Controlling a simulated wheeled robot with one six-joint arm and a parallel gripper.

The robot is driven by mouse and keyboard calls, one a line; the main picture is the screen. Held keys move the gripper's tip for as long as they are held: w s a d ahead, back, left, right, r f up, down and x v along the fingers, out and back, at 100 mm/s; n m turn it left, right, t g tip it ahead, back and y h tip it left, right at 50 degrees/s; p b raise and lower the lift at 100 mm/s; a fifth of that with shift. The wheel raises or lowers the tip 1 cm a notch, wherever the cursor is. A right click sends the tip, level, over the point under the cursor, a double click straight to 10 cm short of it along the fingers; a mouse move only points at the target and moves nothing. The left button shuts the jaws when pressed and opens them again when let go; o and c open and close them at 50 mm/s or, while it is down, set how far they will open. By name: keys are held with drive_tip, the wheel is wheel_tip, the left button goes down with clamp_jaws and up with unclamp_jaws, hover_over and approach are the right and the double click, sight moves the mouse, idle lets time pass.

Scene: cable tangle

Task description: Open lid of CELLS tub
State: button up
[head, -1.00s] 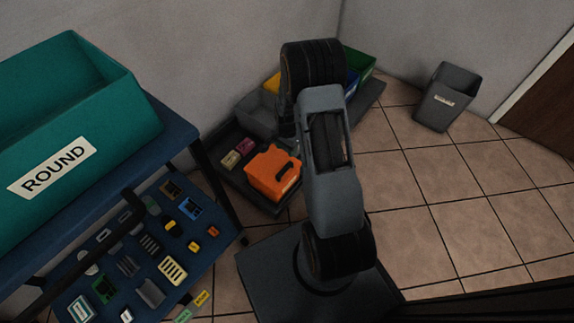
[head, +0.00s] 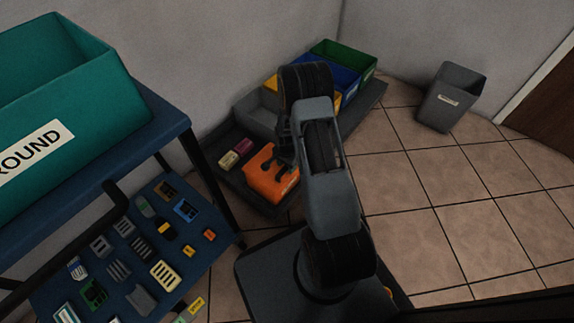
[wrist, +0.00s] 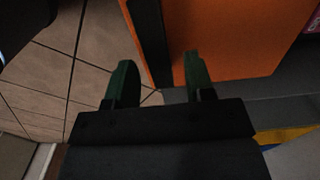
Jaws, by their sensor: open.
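An orange tub (head: 265,180) stands on the dark low tray by the wall; I cannot read a CELLS label on it. My gripper (head: 280,160) is over its top, in front of my arm's far links, and partly hides it. The lid's state is not clear.
Pink and yellowish blocks (head: 237,152) lie left of the tub. Grey, yellow, blue and green bins (head: 345,58) stand behind. A blue workbench (head: 165,125) with a teal ROUND bin (head: 90,110) is at left. A grey waste bin (head: 450,97) stands right, with clear tiled floor between.

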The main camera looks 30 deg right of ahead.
clamp_jaws()
idle(0.4)
drive_tip(key=shift+r, duration=0.15)
